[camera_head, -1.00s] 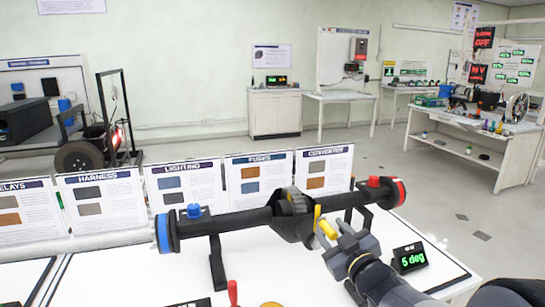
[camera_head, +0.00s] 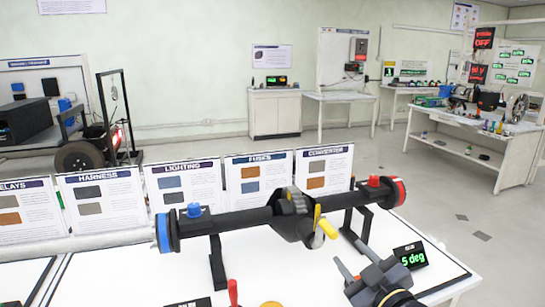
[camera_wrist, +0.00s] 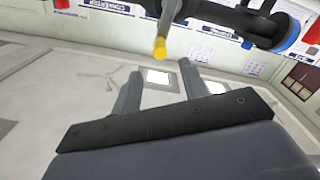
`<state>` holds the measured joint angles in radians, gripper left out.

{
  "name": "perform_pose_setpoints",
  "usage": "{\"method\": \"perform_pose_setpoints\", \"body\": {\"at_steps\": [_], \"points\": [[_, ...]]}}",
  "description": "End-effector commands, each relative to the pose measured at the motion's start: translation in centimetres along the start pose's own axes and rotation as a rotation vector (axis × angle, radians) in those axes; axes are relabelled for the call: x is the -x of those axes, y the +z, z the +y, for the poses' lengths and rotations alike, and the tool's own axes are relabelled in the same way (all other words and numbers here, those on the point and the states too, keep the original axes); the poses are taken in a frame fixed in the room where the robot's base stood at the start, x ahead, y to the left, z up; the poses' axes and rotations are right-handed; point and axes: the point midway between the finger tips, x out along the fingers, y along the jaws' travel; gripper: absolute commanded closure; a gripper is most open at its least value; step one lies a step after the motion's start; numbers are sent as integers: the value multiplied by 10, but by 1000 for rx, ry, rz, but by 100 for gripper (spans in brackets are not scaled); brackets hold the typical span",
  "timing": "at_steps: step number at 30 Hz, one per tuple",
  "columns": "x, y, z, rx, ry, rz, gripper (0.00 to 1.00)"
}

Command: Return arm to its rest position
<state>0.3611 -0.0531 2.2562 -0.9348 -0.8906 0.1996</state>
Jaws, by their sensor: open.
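My gripper (camera_head: 356,259) is at the lower right of the head view, above the white table (camera_head: 300,262). Its two fingers are apart with nothing between them. In the wrist view my gripper (camera_wrist: 160,88) also shows open and empty, with floor and wall beyond it. The black axle rig (camera_head: 245,219) stands up and to the left of my gripper in the head view. Its yellow lever (camera_head: 327,229) is apart from the fingers; a yellow tip (camera_wrist: 160,48) shows ahead of them in the wrist view.
A display reading "5 deg" (camera_head: 411,256) stands close to the right of my gripper. Upright info cards (camera_head: 180,185) line the table's back edge. A red-topped stick (camera_head: 233,292) stands at the front. Open floor (camera_head: 430,200) lies to the right.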

Motion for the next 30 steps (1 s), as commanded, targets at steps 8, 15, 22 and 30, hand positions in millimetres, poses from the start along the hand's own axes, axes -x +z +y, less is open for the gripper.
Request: {"method": "perform_pose_setpoints", "body": {"at_steps": [8, 15, 22, 30], "points": [[-50, 2, -3, -3, -6, 0, 59], [-97, 2, -2, -2, -4, -1, 59], [-95, 5, 9, -157, 0, -4, 59], [-95, 9, 10, -207, 1, -1, 59]]}}
